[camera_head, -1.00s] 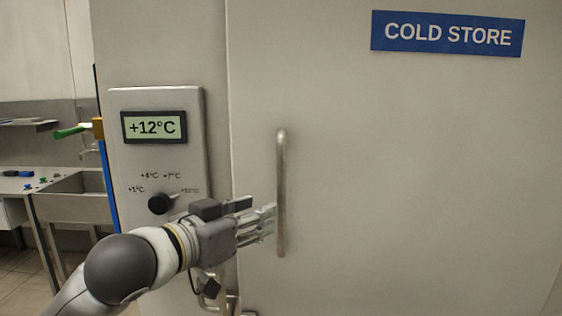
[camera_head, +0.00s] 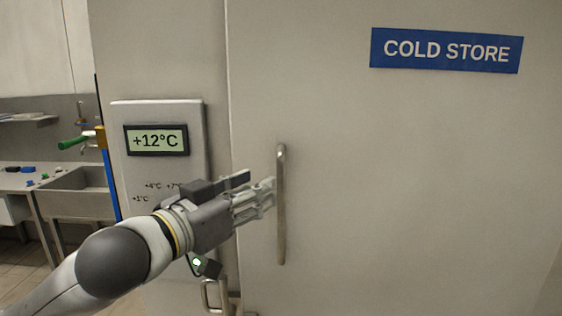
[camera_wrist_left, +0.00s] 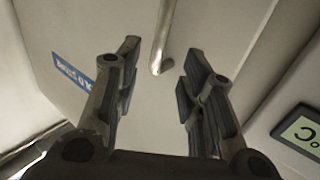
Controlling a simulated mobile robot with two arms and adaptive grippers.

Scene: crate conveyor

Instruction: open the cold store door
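The cold store door (camera_head: 420,180) is a large pale panel that looks closed. Its vertical metal bar handle (camera_head: 281,225) stands near the door's left edge. My left gripper (camera_head: 262,190) points right, its fingertips at or just beside the upper half of the bar; contact is unclear there. In the left wrist view the gripper (camera_wrist_left: 160,62) has its fingers spread wide and empty. The handle (camera_wrist_left: 163,35) lies ahead, in line with the gap between them, its end near the fingertips. My right gripper is not in view.
Left of the door is a control panel (camera_head: 115,160) with a +12°C display (camera_head: 157,140); my gripper hides its dial. A latch-like metal fitting (camera_head: 207,297) sits low beside the door edge. A sink (camera_head: 80,190) and counter stand at far left.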

